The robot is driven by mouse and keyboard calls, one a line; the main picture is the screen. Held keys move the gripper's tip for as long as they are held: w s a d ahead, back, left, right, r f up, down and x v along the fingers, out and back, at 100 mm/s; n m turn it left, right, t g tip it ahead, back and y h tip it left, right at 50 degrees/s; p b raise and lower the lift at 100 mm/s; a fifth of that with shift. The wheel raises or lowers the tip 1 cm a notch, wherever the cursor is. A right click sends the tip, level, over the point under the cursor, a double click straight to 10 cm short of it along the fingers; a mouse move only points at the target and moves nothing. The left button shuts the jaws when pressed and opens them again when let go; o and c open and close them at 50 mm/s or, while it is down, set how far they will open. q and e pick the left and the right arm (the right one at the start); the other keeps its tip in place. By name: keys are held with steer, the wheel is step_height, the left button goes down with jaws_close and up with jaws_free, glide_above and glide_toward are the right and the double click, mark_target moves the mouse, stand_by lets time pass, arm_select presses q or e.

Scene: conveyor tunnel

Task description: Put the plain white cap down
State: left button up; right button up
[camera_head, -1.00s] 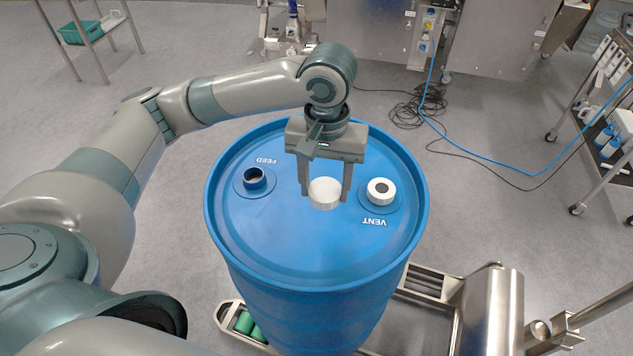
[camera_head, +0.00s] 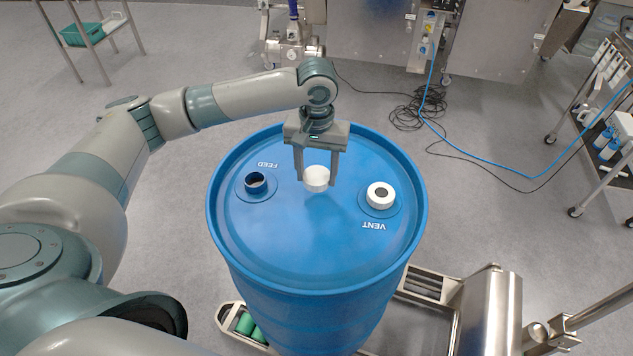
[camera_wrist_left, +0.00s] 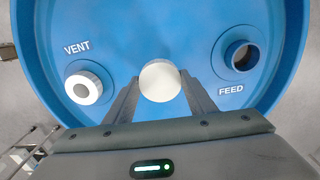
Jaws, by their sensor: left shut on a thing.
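My left gripper (camera_head: 316,178) is shut on the plain white cap (camera_head: 316,181) over the middle of the blue drum lid (camera_head: 310,245). The cap also shows between the fingers in the left wrist view (camera_wrist_left: 160,82). It looks held above the lid; the exact gap is hard to tell. The open FEED neck (camera_head: 256,182) is left of the cap in the head view, with no cap on it. The VENT neck (camera_head: 380,195) on the right bears a white cap with a dark centre. My right gripper is not in view.
The drum stands by a metal frame with green rollers (camera_head: 250,328). A steel cylinder (camera_head: 490,310) is at the lower right. Cables (camera_head: 420,108) lie on the floor behind. A shelf cart (camera_head: 600,130) stands at the far right. The front of the lid is clear.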

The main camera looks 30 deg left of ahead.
mark_target(316, 176)
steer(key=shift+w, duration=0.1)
arm_select(q)
steer(key=shift+s+f+p, duration=0.1)
steer(key=shift+f+p, duration=0.45)
steer(key=shift+f, duration=1.45)
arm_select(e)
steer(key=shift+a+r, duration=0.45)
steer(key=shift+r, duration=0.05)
arm_select(q)
steer(key=shift+f, duration=0.1)
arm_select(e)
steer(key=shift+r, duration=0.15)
arm_select(q)
steer(key=o, duration=1.3)
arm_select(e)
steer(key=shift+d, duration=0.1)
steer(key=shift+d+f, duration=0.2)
